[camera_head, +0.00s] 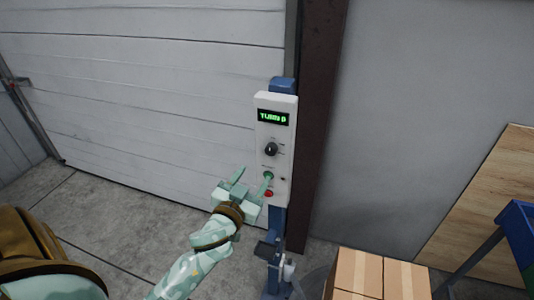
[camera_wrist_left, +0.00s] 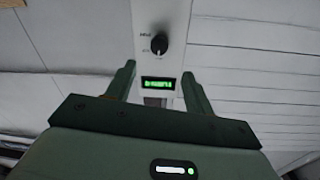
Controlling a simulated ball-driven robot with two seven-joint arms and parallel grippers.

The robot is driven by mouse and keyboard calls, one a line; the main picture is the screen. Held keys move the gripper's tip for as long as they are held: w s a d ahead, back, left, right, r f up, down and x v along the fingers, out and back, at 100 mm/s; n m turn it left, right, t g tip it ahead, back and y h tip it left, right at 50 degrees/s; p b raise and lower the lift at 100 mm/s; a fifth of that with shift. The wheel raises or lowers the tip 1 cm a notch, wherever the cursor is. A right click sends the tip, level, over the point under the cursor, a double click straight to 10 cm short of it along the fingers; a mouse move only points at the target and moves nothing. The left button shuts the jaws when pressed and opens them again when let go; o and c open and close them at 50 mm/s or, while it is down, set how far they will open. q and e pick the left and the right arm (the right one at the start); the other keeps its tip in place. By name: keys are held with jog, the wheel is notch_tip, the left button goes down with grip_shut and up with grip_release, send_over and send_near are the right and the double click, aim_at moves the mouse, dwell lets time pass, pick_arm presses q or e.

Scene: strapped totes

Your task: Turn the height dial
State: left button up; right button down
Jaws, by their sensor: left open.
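The dial is a round black knob (camera_head: 271,149) on a white upright control box (camera_head: 285,185), below a small green-lit display (camera_head: 273,117) that seems to read "TURN" and one more character. Below the knob are a green button (camera_head: 268,176) and a red button (camera_head: 268,193). My left gripper (camera_head: 253,176) is open in front of the box's lower left part, its fingers apart and nothing between them. In the left wrist view the knob (camera_wrist_left: 159,44) lies beyond the fingertips, with the display (camera_wrist_left: 158,83) between the fingers. My right gripper is not in view.
The box is on a blue post (camera_head: 283,86) beside a dark brown column (camera_head: 320,100). A white slatted door (camera_head: 150,90) is behind on the left. Cardboard boxes (camera_head: 372,275) stand at the lower right, near a blue-framed object (camera_head: 515,230) and a leaning wooden board (camera_head: 480,215).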

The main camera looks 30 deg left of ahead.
aim_at(270, 153)
pick_arm(q)
jog(key=w, duration=0.3)
jog(key=w+a, duration=0.1)
jog(key=w, duration=0.6)
jog(key=shift+a, duration=0.4)
jog(key=c, duration=1)
